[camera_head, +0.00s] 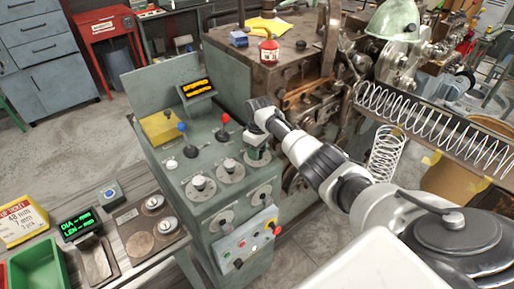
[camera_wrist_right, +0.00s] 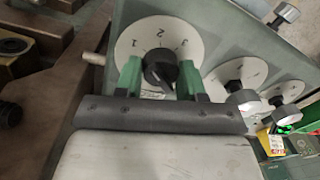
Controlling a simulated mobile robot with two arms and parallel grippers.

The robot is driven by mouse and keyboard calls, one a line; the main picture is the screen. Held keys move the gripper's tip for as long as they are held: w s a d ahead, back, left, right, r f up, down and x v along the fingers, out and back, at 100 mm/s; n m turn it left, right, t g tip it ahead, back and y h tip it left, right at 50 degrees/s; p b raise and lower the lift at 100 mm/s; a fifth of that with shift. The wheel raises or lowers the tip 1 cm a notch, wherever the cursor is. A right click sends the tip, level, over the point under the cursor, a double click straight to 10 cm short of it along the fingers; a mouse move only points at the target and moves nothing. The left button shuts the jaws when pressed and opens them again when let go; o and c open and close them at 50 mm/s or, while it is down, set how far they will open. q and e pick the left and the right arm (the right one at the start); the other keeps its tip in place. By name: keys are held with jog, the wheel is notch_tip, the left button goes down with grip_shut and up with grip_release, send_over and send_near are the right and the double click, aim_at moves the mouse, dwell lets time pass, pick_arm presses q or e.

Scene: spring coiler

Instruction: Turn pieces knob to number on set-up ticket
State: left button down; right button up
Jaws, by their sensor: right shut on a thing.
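The pieces knob (camera_wrist_right: 160,68) is black and sits on a round pale dial (camera_wrist_right: 137,42) marked 1, 2, 3. The 2 is at the top of the dial in the right wrist view; the knob's exact pointing is hard to read. My right gripper (camera_wrist_right: 160,78) has its green fingers on either side of the knob and is shut on it. In the head view my right gripper (camera_head: 257,147) reaches down to the rear right of the green control panel. The set-up ticket (camera_head: 20,222) stands at the left, reading 48 mm, 7 mm and apparently 3 pcs. My left gripper is not in view.
Other dial knobs (camera_head: 230,166) and red and blue levers (camera_head: 224,119) stand close by on the panel. A spring coiling machine (camera_head: 290,75) is behind. A green tray (camera_head: 38,265) and a small display (camera_head: 77,226) are at the left.

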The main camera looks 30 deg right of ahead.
jog(key=m+p, duration=0.2)
jog(key=m, duration=0.1)
jog(key=shift+r+m, duration=0.15)
jog(key=shift+m, duration=0.25)
jog(key=m, duration=0.2)
jog(key=shift+d+m+t, duration=0.1)
jog(key=shift+m+t, duration=0.2)
jog(key=shift+m, duration=0.1)
jog(key=m, duration=0.3)
jog(key=shift+p, duration=0.3)
jog(key=m, duration=0.4)
jog(key=shift+s+m, duration=0.1)
jog(key=shift+m, duration=0.5)
jog(key=o, duration=0.9)
jog(key=r, duration=0.3)
jog(key=r+b, duration=0.1)
jog(key=r, duration=0.3)
jog(key=r+b, duration=0.1)
jog(key=r, duration=0.2)
jog(key=shift+s+d+r, duration=0.25)
jog(key=shift+s+r, duration=0.05)
